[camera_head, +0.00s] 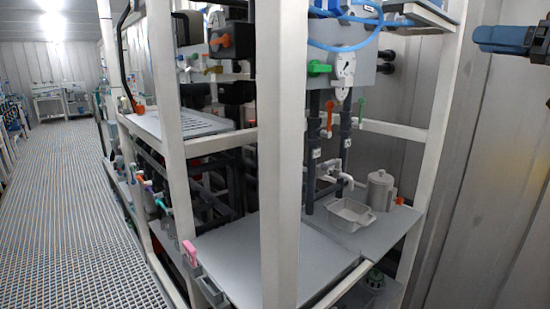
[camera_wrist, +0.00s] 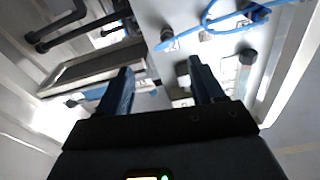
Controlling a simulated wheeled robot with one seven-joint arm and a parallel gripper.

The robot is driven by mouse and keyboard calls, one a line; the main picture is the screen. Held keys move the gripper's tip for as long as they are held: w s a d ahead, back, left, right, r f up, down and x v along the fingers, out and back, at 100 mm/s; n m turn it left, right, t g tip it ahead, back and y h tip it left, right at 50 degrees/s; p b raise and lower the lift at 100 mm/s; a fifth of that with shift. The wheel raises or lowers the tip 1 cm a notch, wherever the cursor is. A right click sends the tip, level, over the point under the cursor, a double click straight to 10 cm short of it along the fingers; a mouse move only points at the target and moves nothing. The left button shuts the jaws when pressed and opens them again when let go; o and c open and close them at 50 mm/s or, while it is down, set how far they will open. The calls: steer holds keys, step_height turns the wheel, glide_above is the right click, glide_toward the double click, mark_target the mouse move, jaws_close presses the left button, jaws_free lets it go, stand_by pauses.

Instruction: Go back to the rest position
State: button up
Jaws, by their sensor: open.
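My gripper (camera_wrist: 160,78) shows in the wrist view with its two dark blue fingers spread apart and nothing between them. Beyond the fingers are a grey panel (camera_wrist: 176,16) and a looped blue tube (camera_wrist: 222,28); neither is touched by the fingers as far as I can see. In the head view, a blue part at the upper right edge looks like my gripper seen from the side, apart from the rack, in front of the grey wall. The rest of my arm is out of that view.
A white-framed rack (camera_head: 282,150) with pipes and coloured valves fills the middle. A grey tray (camera_head: 350,215) and a lidded jug (camera_head: 381,191) stand on its low shelf (camera_head: 365,240). A grated aisle (camera_head: 75,200) runs clear at the left. A corrugated wall (camera_head: 485,170) closes the right.

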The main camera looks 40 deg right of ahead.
steer(key=w+a+f+m+h, duration=0.1)
steer(key=w+a+f+m, duration=0.25)
steer(key=f, duration=0.55)
steer(key=w+a+f+m+h, duration=0.2)
steer(key=w+a+f, duration=0.15)
steer(key=f, duration=0.45)
steer(key=w+a+f+m+h, duration=0.1)
steer(key=w+a+f+m, duration=0.2)
steer(key=f, duration=0.6)
steer(key=a+f+g+h, duration=0.1)
steer(key=a+f, duration=0.7)
steer(key=f, duration=0.1)
steer(key=s+a+f+n+g, duration=0.2)
steer(key=s+a+f+g, duration=0.1)
steer(key=s+a+f, duration=0.95)
steer(key=s+a+r+n+y, duration=0.1)
steer(key=s+a+n+y, duration=0.1)
steer(key=s+a, duration=0.3)
steer(key=s+a+r+n+y, duration=0.2)
steer(key=s+a+n, duration=0.3)
steer(key=s, duration=0.7)
